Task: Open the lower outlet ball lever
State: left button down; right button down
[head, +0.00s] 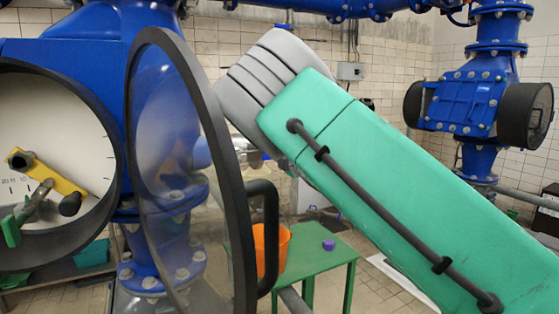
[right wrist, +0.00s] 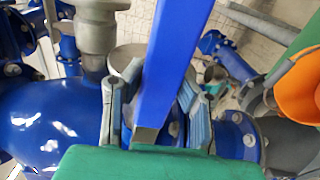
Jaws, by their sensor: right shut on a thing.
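In the right wrist view, a long blue lever bar (right wrist: 168,50) runs from the top of the picture down between my right gripper's (right wrist: 160,85) ribbed grey-blue fingers. The right gripper is shut on this lever, with a finger on each side. A grey metal valve body (right wrist: 125,57) is partly hidden behind the bar. In the head view my green right arm (head: 380,180) reaches in from the lower right. Its grey wrist is at upper centre, and I cannot make out the fingers or the lever there. My left gripper is not in view.
An orange bucket (head: 270,250) and a purple cap (head: 328,244) are on a green table (head: 325,265). Blue pipework (right wrist: 50,125) surrounds the gripper.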

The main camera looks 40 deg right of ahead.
jog(key=shift+a+f, duration=0.15)
jog(key=shift+a, duration=0.05)
jog(key=c, duration=1.2)
grip_release()
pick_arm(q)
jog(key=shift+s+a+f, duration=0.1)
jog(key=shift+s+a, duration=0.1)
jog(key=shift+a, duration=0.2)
pick_arm(e)
jog(key=shift+o, duration=0.2)
jog(key=shift+a+r, duration=0.3)
jog(key=shift+r, duration=0.05)
